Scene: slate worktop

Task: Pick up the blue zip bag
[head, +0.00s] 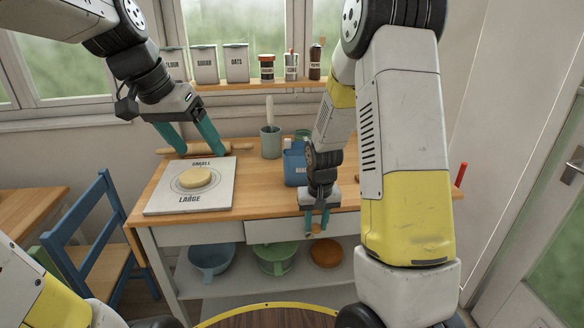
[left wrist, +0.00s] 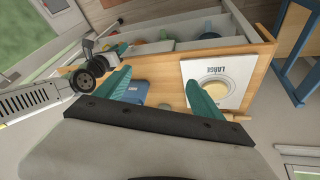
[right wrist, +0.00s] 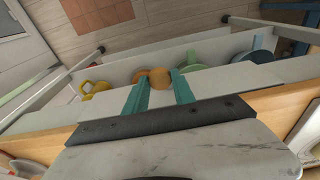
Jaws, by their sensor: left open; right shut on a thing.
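A blue, box-like item with a pale label (head: 295,168) stands on the wooden worktop, partly behind my right arm; I cannot tell whether it is the zip bag. It also shows in the left wrist view (left wrist: 137,92). No other blue bag is clearly visible. My right gripper (head: 316,228) is low at the counter's front, shut on a round wooden knob (right wrist: 158,78) at the white drawer front (head: 270,230). The inside of the drawer is not visible. My left gripper (head: 202,150) is open and empty above the back of the white board.
The white board (head: 165,205) bears a pale round of dough (head: 196,178). Behind are a rolling pin (head: 236,147) and a utensil crock (head: 270,142). Bowls, including a green one (head: 277,257), stand on the lower shelf. A blue chair (head: 90,225) stands at left.

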